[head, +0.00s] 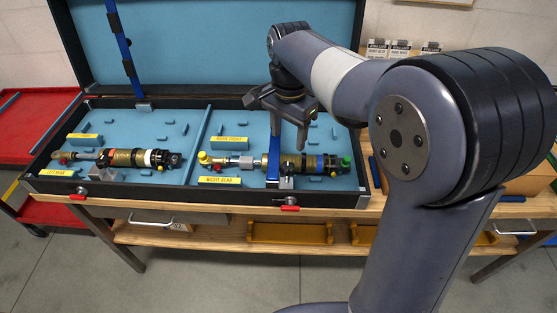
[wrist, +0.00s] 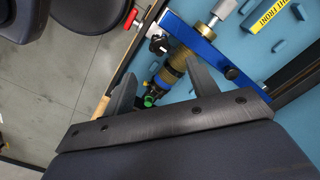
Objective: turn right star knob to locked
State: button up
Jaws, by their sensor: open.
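The right shock absorber (head: 300,162) lies in the right half of the blue-lined case (head: 199,150). A blue clamp bar (wrist: 205,42) crosses over it, and it also shows in the head view (head: 273,160). A black star knob (wrist: 158,44) sits by the bar's end near the case's front edge. I cannot read whether the star knob is locked. My gripper (head: 280,118) is open and empty above the right shock; its two fingers also show in the wrist view (wrist: 160,80), apart from the star knob.
The left shock (head: 135,157) lies in the left half, with another blue bar (head: 120,45) standing raised at the back. The open lid (head: 200,45) rises behind. Red latches (head: 290,208) are on the front edge. A red cart (head: 30,125) stands at left.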

aim_at(288, 166)
notch_tip(288, 166, down, 10)
jog(key=shift+r, duration=0.1)
jog(key=shift+c, duration=0.4)
jog(key=c, duration=0.9)
